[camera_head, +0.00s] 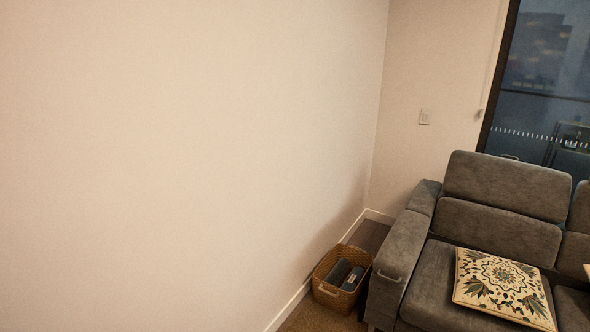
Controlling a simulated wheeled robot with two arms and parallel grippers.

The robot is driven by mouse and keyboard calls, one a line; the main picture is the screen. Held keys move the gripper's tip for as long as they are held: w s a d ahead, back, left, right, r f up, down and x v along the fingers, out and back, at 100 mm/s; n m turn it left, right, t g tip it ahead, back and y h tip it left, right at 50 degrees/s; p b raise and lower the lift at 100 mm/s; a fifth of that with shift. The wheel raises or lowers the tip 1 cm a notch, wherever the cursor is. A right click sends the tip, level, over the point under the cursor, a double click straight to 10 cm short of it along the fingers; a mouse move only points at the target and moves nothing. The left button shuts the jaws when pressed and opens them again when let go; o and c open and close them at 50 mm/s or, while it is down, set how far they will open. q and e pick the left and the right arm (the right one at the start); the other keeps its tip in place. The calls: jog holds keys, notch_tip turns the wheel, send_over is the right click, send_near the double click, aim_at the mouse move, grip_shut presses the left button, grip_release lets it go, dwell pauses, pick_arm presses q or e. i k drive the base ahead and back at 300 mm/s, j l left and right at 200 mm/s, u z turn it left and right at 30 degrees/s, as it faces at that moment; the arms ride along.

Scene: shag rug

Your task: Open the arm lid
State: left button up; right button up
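A grey sofa (432,285) stands at the lower right of the head view, partly cut off by the picture's edges. Its left arm has a padded top, the arm lid (400,245), which lies flat and looks closed. A small light handle or strap (388,277) shows at the front end of this arm. Neither of my grippers is clearly in view.
A wicker basket (326,295) with dark rolled items stands on the floor between the sofa arm and the left wall (180,150). A patterned cushion (500,285) lies on the seat. A dark-framed window (545,90) is behind, at the right.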

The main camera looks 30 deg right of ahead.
aim_at(395, 262)
jog(key=i+l+z, duration=0.2)
jog(key=i+z, duration=0.5)
jog(key=i, duration=0.25)
jog(key=i+z, duration=0.35)
jog(key=i, duration=0.3)
